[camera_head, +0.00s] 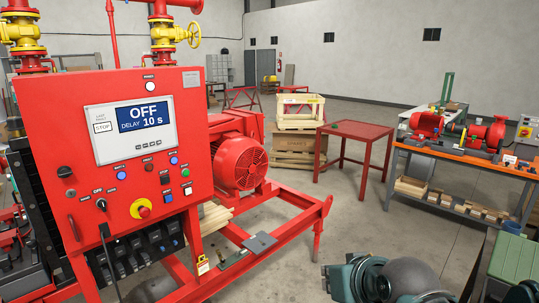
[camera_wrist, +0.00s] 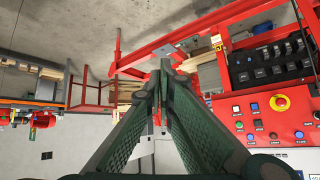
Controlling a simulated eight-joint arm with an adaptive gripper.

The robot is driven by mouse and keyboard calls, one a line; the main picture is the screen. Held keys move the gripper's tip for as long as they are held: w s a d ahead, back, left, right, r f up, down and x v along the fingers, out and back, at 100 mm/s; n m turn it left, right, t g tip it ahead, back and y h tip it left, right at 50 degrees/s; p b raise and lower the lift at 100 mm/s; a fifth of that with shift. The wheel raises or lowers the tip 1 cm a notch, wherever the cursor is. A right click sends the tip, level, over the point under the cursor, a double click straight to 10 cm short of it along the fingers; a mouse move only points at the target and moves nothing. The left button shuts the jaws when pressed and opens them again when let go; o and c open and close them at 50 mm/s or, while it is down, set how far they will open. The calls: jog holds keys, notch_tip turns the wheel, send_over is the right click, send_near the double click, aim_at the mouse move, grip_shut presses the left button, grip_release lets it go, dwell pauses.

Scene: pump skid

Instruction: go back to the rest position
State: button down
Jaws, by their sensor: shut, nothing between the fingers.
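My gripper (camera_wrist: 166,70) shows in the wrist view, its two green-grey fingers coming together at the tips with nothing between them. It is clear of everything around it, with the red frame and the floor beyond the tips. In the head view, parts of my arm show at the bottom right; the fingers cannot be made out there. The red control panel (camera_head: 187,165) stands at the left of the head view, its display (camera_head: 145,118) reading "OFF DELAY 10 s". The panel also shows in the wrist view (camera_wrist: 225,112), upside down at the right.
The red motor (camera_head: 238,160) sits behind the panel, above the red skid frame (camera_head: 285,212). A red table (camera_head: 355,130) and a wooden crate (camera_head: 300,105) stand further back. An orange-topped workbench (camera_head: 470,155) is at the right. Open floor (camera_head: 375,225) lies between skid and bench.

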jog(key=s+d+f+m+g+h, duration=0.1)
jog(key=s+d+f+g+h, duration=0.1)
jog(key=s+d+f, duration=0.3)
jog(key=s+d, duration=0.2)
jog(key=s, duration=0.2)
jog(key=shift+d, duration=0.2)
dwell(1.8)
